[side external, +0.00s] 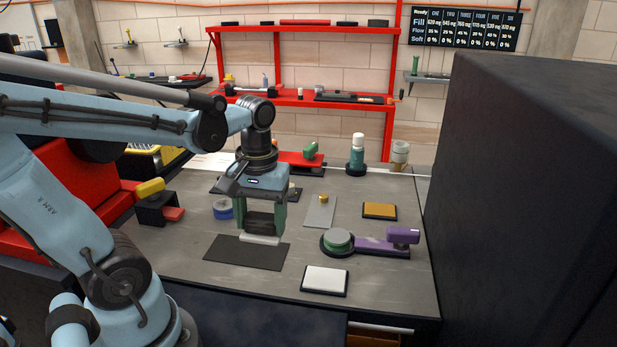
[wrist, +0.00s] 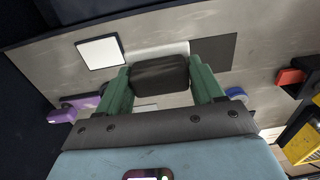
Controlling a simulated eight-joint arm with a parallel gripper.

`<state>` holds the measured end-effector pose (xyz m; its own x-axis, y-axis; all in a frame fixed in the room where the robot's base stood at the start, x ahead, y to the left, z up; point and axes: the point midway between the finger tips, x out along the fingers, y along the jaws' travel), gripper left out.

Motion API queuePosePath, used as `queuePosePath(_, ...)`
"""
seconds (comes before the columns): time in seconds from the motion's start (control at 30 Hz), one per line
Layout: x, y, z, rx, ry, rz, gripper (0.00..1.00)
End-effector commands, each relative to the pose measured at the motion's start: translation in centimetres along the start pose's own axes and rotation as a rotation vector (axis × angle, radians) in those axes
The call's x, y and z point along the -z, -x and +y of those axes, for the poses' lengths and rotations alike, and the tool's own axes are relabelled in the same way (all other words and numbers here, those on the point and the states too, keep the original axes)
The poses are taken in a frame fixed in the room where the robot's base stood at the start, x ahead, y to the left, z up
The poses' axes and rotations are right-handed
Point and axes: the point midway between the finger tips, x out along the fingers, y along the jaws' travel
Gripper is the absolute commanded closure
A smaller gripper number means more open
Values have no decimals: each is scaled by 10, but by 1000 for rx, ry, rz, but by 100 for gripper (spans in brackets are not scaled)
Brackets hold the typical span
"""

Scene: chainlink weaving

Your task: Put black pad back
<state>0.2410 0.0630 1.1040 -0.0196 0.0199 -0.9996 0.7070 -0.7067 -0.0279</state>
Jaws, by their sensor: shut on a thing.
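My gripper (side external: 260,226) has green fingers and is shut on the black pad (side external: 260,219), a dark rounded block. The wrist view shows the pad (wrist: 160,76) between both fingers (wrist: 160,84). In the side external view the pad is over the back edge of a flat dark mat (side external: 240,254). A pale strip (side external: 260,240) shows just below the pad; I cannot tell whether the pad touches it. The mat also shows in the wrist view (wrist: 218,52), right of the pad.
A white pad (side external: 325,279) lies at the front right. A purple tool (side external: 375,245) with a green disc (side external: 338,239), a yellow pad (side external: 379,211) and a grey plate (side external: 319,213) lie to the right. Blue tape (side external: 222,209) is at left. A black box (side external: 153,208) stands farther left.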

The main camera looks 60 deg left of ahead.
Motion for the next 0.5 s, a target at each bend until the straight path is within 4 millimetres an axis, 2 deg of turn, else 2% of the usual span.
queuePosePath(0.3,41,-39,-49,0,11,0,62)
queuePosePath(0.5,61,-58,-71,0,5,0,62)
